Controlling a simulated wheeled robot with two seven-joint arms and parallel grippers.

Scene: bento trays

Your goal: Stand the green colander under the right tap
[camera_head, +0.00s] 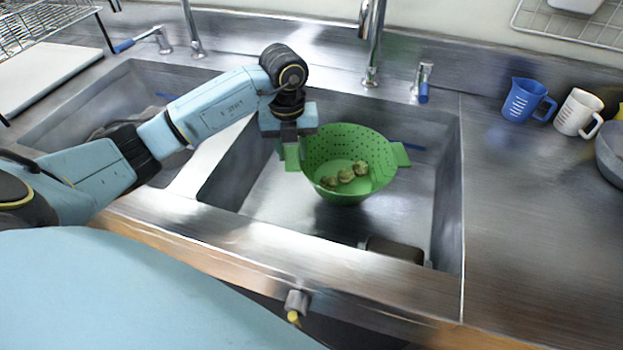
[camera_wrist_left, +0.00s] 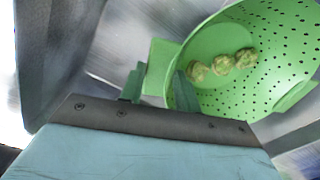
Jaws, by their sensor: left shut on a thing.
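The green colander (camera_head: 348,182) is in the right sink basin (camera_head: 262,192), with several small yellow-green pieces of food (camera_head: 345,174) inside it. My left gripper (camera_head: 291,160) is shut on the colander's left handle. In the left wrist view the handle (camera_wrist_left: 162,66) lies between my fingers (camera_wrist_left: 158,85), and the bowl (camera_wrist_left: 268,95) opens to the right. I cannot tell whether the colander's base touches the basin floor. The right tap (camera_head: 372,45) rises behind the basin, with its spout cut off at the top. My right gripper is not in view.
A dark block-like thing (camera_head: 392,250) lies at the front of the right basin. The left basin (camera_head: 105,105) is partly behind my left arm. A blue jug (camera_head: 522,100) and a white mug (camera_head: 577,113) stand on the right counter. A tap lever (camera_head: 422,82) stands beside the right tap.

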